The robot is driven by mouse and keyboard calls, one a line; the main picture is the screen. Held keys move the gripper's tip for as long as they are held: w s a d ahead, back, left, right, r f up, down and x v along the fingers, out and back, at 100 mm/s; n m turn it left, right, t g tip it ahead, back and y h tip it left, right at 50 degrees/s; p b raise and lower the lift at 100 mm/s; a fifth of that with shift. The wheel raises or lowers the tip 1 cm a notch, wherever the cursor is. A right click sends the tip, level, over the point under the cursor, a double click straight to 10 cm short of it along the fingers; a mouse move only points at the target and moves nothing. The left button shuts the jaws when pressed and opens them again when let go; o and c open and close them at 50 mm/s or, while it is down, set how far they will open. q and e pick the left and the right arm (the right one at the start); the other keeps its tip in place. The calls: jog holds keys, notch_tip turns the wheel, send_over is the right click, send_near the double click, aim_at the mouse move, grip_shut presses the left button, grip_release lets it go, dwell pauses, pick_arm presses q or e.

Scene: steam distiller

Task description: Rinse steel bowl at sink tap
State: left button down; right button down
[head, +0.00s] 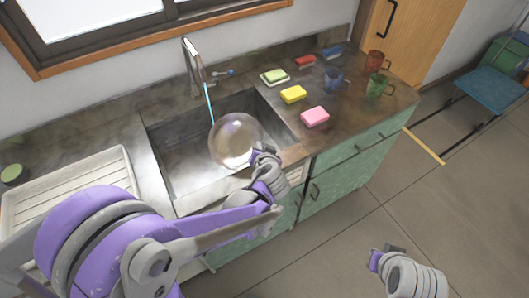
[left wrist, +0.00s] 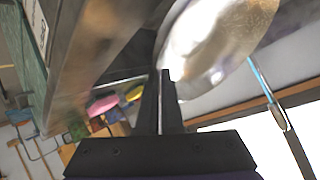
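The steel bowl (head: 235,141) is shiny and rounded. It is held over the sink basin (head: 165,160) and also fills the upper middle of the left wrist view (left wrist: 220,40). My left gripper (head: 262,155) is shut on the bowl's rim at its right side; its dark fingers (left wrist: 162,100) lie close together at the rim. The tap (head: 193,68) stands behind the basin, and a thin blue water stream (head: 209,103) runs down to the bowl's left edge. I cannot tell whether it falls inside. My right gripper (head: 388,252) is over the floor, away from the counter; its fingers are unclear.
A ribbed drainboard (head: 110,172) lies left of the basin. On the counter to the right are a yellow sponge (head: 293,94), a pink sponge (head: 315,117), a green soap on a dish (head: 275,76) and several mugs (head: 379,85). A blue chair (head: 495,90) stands at far right.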

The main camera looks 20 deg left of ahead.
aim_at(250, 130)
pick_arm(q)
jog(key=shift+w+a+f+b, duration=0.25)
jog(key=shift+w+a+f, duration=0.05)
jog(key=shift+w+a, duration=0.9)
jog(key=shift+w+a+f+b, duration=0.25)
jog(key=shift+w+a+f, duration=0.1)
jog(key=shift+w+a, duration=0.8)
jog(key=shift+w+a+f+b, duration=0.25)
jog(key=shift+w+a+f, duration=0.05)
jog(key=shift+w+a, duration=0.85)
jog(key=shift+w+d, duration=0.1)
jog(key=shift+s+d, duration=2.75)
jog(key=shift+s, duration=0.2)
jog(key=s+d+r+p, duration=0.2)
jog(key=r, duration=0.1)
jog(key=shift+s+d+r, duration=0.15)
jog(key=shift+s+d, duration=0.15)
jog(key=shift+s+d+r+p, duration=0.35)
jog(key=shift+s+d+r, duration=0.05)
jog(key=shift+s+d, duration=0.05)
